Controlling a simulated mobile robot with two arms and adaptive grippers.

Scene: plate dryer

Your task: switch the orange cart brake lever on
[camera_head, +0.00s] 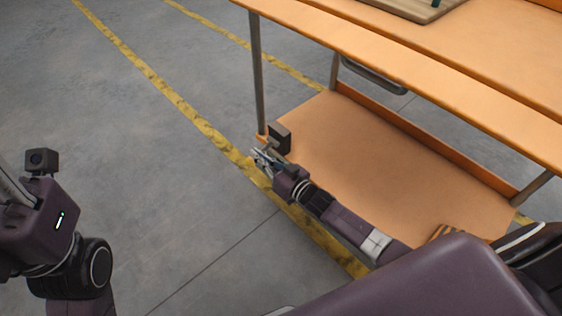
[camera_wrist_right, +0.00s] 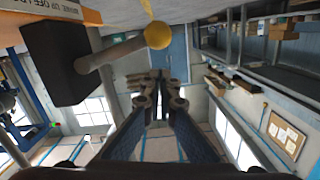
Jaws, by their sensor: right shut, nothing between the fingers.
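The orange cart (camera_head: 372,160) fills the right of the head view, with a low shelf under a worktop. In the right wrist view its brake lever is a grey rod with a yellow ball knob (camera_wrist_right: 158,35), coming out of a black box (camera_wrist_right: 62,62). My right gripper (camera_head: 260,157) is at the cart's low left corner, by a leg. In the wrist view its fingers (camera_wrist_right: 157,82) are shut and empty, just below the knob in the picture; I cannot tell whether they touch it. The lever is not distinguishable in the head view. My left gripper's fingers are out of view.
A wooden board (camera_head: 415,8) lies on the worktop. Yellow floor lines (camera_head: 150,75) cross the grey floor (camera_head: 130,150), which is clear left of the cart. A cart leg (camera_head: 258,75) stands by my right gripper.

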